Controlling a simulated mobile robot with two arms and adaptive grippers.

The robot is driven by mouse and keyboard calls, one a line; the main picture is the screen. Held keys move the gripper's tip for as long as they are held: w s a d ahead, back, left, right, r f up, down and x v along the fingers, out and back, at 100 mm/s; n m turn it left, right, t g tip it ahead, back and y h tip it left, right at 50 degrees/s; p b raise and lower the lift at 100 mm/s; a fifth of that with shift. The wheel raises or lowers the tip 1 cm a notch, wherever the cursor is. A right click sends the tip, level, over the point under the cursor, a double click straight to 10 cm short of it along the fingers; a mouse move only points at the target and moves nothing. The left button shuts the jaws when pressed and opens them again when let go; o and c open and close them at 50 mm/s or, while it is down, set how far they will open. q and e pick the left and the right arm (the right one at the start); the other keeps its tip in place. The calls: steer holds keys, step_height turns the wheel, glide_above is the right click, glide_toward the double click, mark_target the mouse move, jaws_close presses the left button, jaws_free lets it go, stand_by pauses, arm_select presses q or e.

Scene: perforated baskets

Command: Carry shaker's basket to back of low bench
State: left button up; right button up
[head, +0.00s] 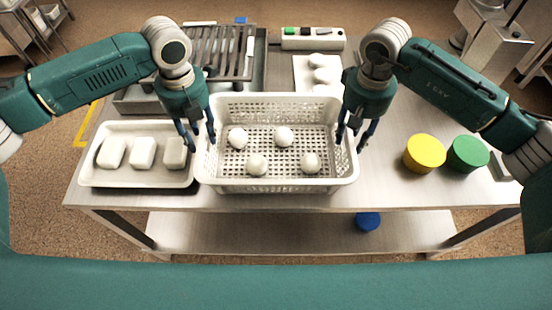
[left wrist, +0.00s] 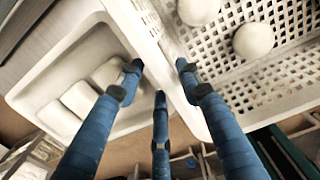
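A white perforated basket (head: 277,185) stands at the front middle of the steel bench (head: 400,195), with several round white pieces inside. No thing in view is clearly a shaker. My left gripper (head: 197,142) points down at the basket's left rim, with its fingers spread on either side of it. In the left wrist view its open fingers (left wrist: 158,76) show between a white tray and the basket (left wrist: 195,112); contact cannot be told. My right gripper (head: 354,142) points down at the right rim, fingers apart, with nothing visibly gripped.
A white tray (head: 137,183) with white blocks sits close left of the basket. A slatted metal rack (head: 215,45) stands behind left, a white board (head: 300,75) with white pieces behind. Yellow (head: 425,152) and green (head: 468,153) discs lie right. A blue disc (head: 368,221) is on the lower shelf.

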arm_select(q)
steer(key=shift+d, duration=0.1)
arm_select(e)
steer(key=shift+a, duration=0.15)
arm_select(q)
steer(key=shift+w+r, duration=0.1)
steer(key=shift+r, duration=0.5)
arm_select(e)
steer(key=shift+r, duration=0.15)
arm_select(q)
step_height(320, 180, up, 11)
arm_select(e)
step_height(320, 180, up, 12)
arm_select(q)
steer(key=shift+f, duration=0.1)
stand_by(0.4)
